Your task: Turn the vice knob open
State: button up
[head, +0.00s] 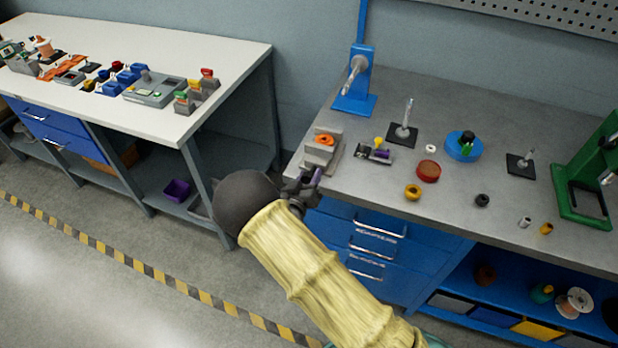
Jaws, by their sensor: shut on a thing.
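The grey vice (321,157) sits at the near left corner of the right workbench. An orange ring-shaped part (325,140) rests at its top, between or on its jaws; I cannot tell which. The vice knob (317,175) is purplish and shows at the front of the vice, over the bench edge. My gripper (309,183) is at the front of the vice and is shut on the knob. The fingers are small and dark here, and they hide part of the knob.
On the grey workbench (460,190) stand a blue post stand (356,85), a small purple-and-yellow fixture (375,154), a red disc (428,171), a yellow ring (413,192) and a blue spool (464,147). Blue drawers (360,240) lie below my gripper. A white table (225,55) stands left, across a floor gap.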

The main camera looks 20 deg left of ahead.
jog(key=o, duration=0.7)
jog(key=shift+s, duration=0.15)
jog(key=s+b, duration=0.1)
jog(key=s, duration=0.4)
jog(key=s+r+b, duration=0.1)
jog(key=s, duration=0.5)
jog(key=s+b, duration=0.1)
jog(key=s, duration=0.5)
jog(key=shift+a+r, duration=0.2)
jog(key=shift+a, duration=0.2)
